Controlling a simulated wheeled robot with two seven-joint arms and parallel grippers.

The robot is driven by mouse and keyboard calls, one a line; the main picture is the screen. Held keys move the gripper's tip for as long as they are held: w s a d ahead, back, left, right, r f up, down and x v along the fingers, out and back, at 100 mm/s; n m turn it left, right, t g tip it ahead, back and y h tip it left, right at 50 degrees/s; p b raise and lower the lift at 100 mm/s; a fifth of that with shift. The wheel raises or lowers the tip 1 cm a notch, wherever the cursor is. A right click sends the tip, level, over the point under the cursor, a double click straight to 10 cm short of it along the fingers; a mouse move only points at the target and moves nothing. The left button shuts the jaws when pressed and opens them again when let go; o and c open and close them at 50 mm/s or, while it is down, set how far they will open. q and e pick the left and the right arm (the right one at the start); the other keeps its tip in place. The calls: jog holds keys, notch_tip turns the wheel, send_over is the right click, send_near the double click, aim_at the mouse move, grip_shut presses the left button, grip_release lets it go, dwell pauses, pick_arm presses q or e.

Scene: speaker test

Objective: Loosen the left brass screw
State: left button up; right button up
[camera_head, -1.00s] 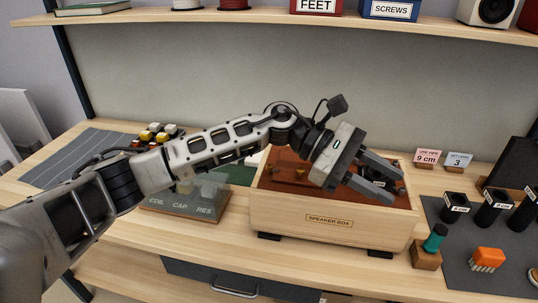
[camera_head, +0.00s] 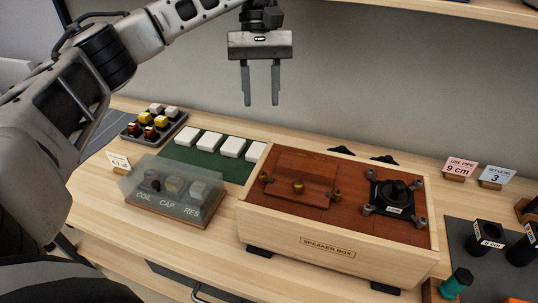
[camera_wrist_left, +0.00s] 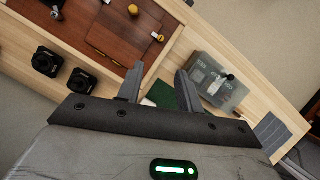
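The speaker box (camera_head: 272,234) is a pale wooden box with a red-brown inside. The left brass screw (camera_head: 264,177) stands at the left edge of a wooden panel (camera_head: 312,178) in it. A brass knob (camera_head: 298,186) is mid-panel and another brass screw (camera_head: 336,195) is at its right edge. In the left wrist view, a brass piece (camera_wrist_left: 161,38) near the panel's edge looks like the left screw. My left gripper (camera_head: 261,101) is open and empty, high above the bench and apart from the screw, fingers pointing down. My right gripper is not in view.
A speaker driver (camera_head: 392,197) with grey posts sits right of the panel. A clear-lidded box (camera_head: 165,208) marked COIL, CAP, RES stands left. Behind it are a green mat (camera_head: 182,154) with white blocks and a parts tray (camera_head: 128,131). A shelf (camera_head: 400,14) crosses above.

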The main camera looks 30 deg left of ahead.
aim_at(263, 173)
pick_arm(q)
jog(key=b+x, duration=0.2)
jog(key=x, duration=1.2)
grip_shut()
